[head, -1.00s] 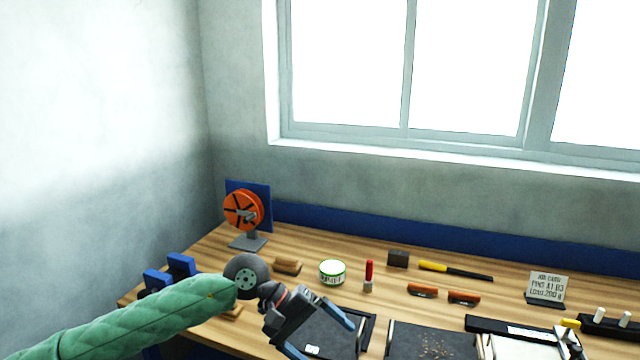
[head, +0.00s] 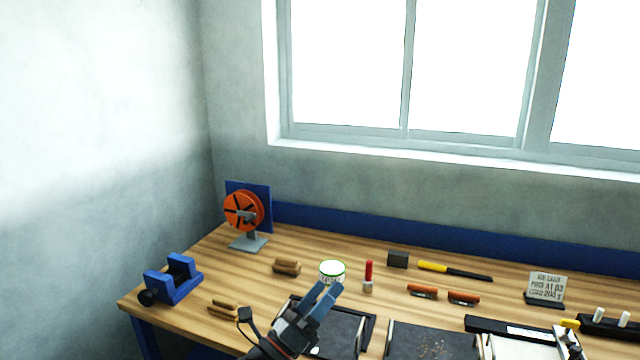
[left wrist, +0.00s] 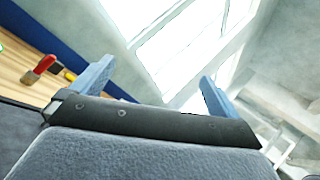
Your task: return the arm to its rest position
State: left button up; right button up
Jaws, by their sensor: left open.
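My left gripper (head: 322,298) is in the lower middle of the head view, above the near part of the wooden workbench (head: 225,262). Its two blue-grey fingers point up and away from me. In the left wrist view the fingers (left wrist: 155,92) stand wide apart with nothing between them. The gripper is open and empty. Most of my left arm is below the bottom edge of the head view. My right gripper is not in view.
A dark tray (head: 345,335) lies under my left gripper, and a white-green tin (head: 332,271) stands just behind it. A blue vise-like block (head: 173,280), an orange reel (head: 243,210), a red-handled tool (head: 368,272) and a yellow-black tool (head: 455,271) are around.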

pick_arm(q)
jog(key=s+a+f+n+g+y, duration=0.1)
jog(key=s+a+f+n+y, duration=0.1)
jog(key=a+f+n+y, duration=0.85)
jog(key=s+a+f+n+g+y, duration=0.15)
jog(key=a+f+n+y, duration=0.5)
jog(key=f+n, duration=0.7)
jog(key=s+a+f+n+g, duration=0.2)
jog(key=s+f+n+g, duration=0.4)
jog(key=s, duration=0.6)
jog(key=s+a+f+n+g, duration=0.3)
jog(key=s+f+n+g, duration=0.2)
jog(key=s+f, duration=0.5)
jog(key=s+d+f, duration=0.1)
jog(key=d+f, duration=0.2)
jog(key=f, duration=0.7)
jog(key=s+d+f+g, duration=0.1)
jog(key=s+d+f, duration=0.1)
jog(key=f, duration=0.9)
jog(key=shift+s+d, duration=0.2)
jog(key=shift+d, duration=0.2)
